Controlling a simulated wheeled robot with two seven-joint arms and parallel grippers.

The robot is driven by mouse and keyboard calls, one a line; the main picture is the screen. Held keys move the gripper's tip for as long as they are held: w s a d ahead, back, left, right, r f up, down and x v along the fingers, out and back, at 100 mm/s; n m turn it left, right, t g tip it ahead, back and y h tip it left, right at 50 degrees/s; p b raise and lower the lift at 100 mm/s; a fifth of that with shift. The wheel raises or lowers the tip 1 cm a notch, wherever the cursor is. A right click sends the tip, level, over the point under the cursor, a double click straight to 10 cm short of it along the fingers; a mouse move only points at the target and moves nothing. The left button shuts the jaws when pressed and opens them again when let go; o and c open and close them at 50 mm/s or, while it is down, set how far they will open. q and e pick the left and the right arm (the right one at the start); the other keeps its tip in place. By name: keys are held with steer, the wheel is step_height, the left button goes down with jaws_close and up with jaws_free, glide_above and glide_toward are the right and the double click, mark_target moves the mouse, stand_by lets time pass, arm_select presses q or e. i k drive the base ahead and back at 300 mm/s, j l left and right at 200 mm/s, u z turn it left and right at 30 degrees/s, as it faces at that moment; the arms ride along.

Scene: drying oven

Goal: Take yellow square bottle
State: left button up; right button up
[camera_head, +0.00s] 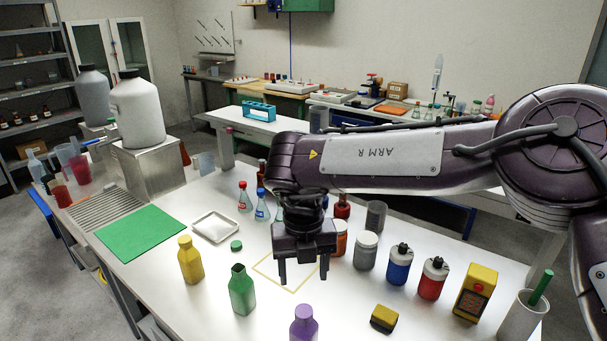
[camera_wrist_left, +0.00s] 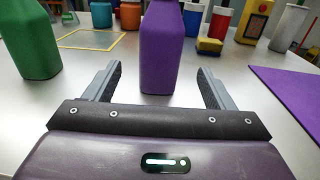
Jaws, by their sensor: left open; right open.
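The yellow square bottle (camera_head: 190,260) stands upright on the white table, left of the green bottle (camera_head: 242,290). It is not seen in the left wrist view. My right gripper (camera_head: 304,278) points down, open and empty, over the yellow outlined square (camera_head: 270,279), to the right of both bottles. My left gripper (camera_wrist_left: 157,78) is open in the left wrist view, with a purple bottle (camera_wrist_left: 172,50) upright between the lines of its fingers; I see no grip on it. The purple bottle also shows at the front edge of the head view (camera_head: 303,326).
A green mat (camera_head: 141,232), a white tray (camera_head: 215,227) and a green cap (camera_head: 236,245) lie near the yellow bottle. Jars, blue and red containers and a yellow device (camera_head: 476,292) stand right of my right gripper. A yellow-black block (camera_head: 384,318) lies in front.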

mark_target(191, 263)
steer(key=k+j, duration=0.8)
